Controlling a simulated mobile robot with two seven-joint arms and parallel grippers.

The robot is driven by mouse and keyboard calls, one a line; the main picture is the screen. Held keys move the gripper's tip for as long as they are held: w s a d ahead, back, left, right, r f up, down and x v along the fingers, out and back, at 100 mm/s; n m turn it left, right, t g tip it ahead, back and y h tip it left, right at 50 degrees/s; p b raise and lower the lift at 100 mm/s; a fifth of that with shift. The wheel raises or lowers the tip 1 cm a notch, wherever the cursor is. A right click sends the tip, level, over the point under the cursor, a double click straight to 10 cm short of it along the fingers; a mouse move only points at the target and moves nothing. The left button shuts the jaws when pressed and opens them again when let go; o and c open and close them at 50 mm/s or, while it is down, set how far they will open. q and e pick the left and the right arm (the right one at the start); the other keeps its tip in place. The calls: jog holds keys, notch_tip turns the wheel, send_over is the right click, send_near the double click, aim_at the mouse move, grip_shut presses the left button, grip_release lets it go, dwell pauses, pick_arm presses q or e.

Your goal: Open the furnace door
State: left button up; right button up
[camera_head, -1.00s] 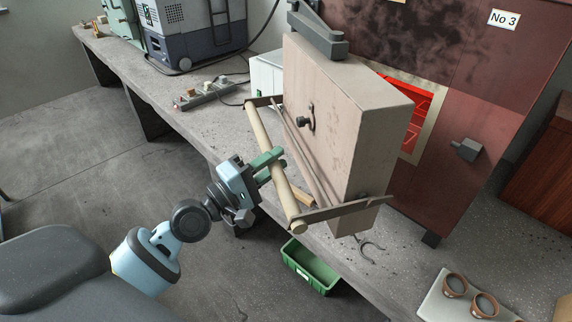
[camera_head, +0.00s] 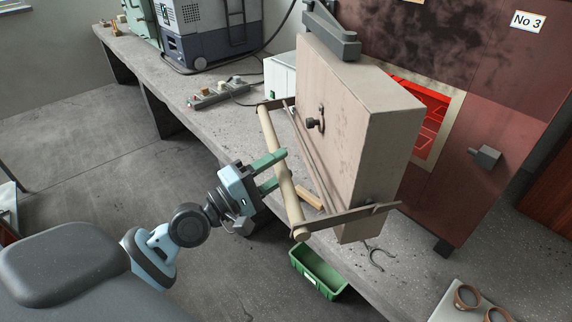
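The furnace door (camera_head: 345,120) is a thick pale block with a small dark knob, standing swung out from the dark red furnace (camera_head: 470,110). The glowing red opening (camera_head: 428,115) shows beyond its right edge. A long tan handle bar (camera_head: 290,200) is held off the door's face by dark brackets. My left gripper (camera_head: 281,169) is at the bar's middle, its two green fingers spread apart. The upper fingertip overlaps the bar in the picture; I cannot tell whether they touch. My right gripper is not in view.
A green bin (camera_head: 318,272) is below the bench edge under the door. A power strip (camera_head: 222,93) and a blue-grey machine (camera_head: 210,35) stand at the back left. A metal hook (camera_head: 378,258) and a plate with brown rings (camera_head: 468,296) lie at the front right.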

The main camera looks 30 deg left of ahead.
pick_arm(q)
jog(key=b+v, duration=0.1)
jog(key=v, duration=0.4)
jog(key=shift+f+b, duration=0.15)
jog(key=shift+b, duration=0.25)
jog(key=shift+s+a, duration=0.15)
jog(key=shift+s, duration=0.15)
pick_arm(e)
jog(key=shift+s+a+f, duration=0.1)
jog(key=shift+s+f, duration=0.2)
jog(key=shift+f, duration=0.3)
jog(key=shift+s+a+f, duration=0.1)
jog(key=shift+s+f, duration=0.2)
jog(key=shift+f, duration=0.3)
